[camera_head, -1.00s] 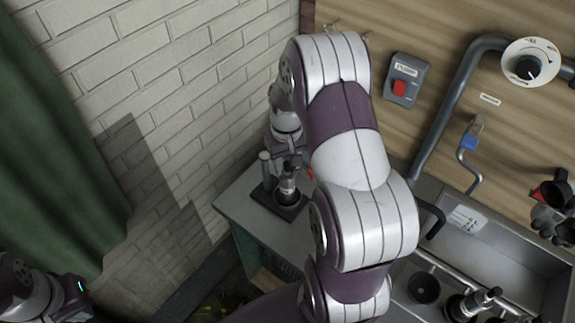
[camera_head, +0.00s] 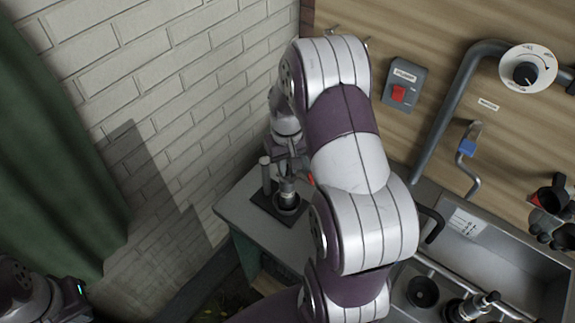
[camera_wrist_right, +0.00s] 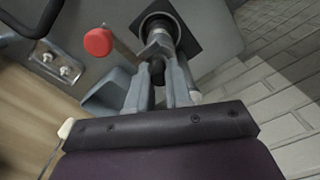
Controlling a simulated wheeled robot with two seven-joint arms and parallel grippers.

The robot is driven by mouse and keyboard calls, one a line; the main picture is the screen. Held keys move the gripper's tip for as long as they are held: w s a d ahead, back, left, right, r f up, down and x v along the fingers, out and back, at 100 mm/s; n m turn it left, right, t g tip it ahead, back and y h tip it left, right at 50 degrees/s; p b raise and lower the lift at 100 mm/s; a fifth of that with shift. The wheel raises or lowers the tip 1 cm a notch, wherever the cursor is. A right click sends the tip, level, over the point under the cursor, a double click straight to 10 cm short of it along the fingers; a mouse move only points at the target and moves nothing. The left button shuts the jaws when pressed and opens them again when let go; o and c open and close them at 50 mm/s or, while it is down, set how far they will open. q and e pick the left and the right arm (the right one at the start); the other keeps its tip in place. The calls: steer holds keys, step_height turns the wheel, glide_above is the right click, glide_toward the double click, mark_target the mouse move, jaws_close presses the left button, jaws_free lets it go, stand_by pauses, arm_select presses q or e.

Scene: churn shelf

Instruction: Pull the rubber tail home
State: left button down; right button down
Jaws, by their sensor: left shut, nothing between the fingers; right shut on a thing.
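My right gripper (camera_head: 292,164) is at the upright fitting (camera_head: 287,190) on the black base plate (camera_head: 272,207), behind my large arm links. In the right wrist view its fingers (camera_wrist_right: 158,78) are shut on a dark rubber piece (camera_wrist_right: 157,68), which I take for the tail. The piece is in line with the grey-and-black fitting (camera_wrist_right: 165,30) in its round socket. How far the tail is seated cannot be told. My left gripper (camera_head: 78,290) is at the lower left edge, far from the plate; its fingertips are hard to make out.
A grey post (camera_head: 265,175) stands beside the fitting. A red knob (camera_wrist_right: 98,42) is close to my right fingers in the wrist view. A brick wall (camera_head: 160,90) lies left, a sink (camera_head: 500,262) right. A red-button switch (camera_head: 398,92) is on the wooden wall.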

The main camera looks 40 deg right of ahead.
steer(key=shift+r+p, duration=0.4)
steer(key=shift+r, duration=0.1)
steer(key=c, duration=1)
jaws_free()
step_height(320, 180, up, 7)
steer(key=p, duration=0.6)
steer(key=shift+w, duration=0.1)
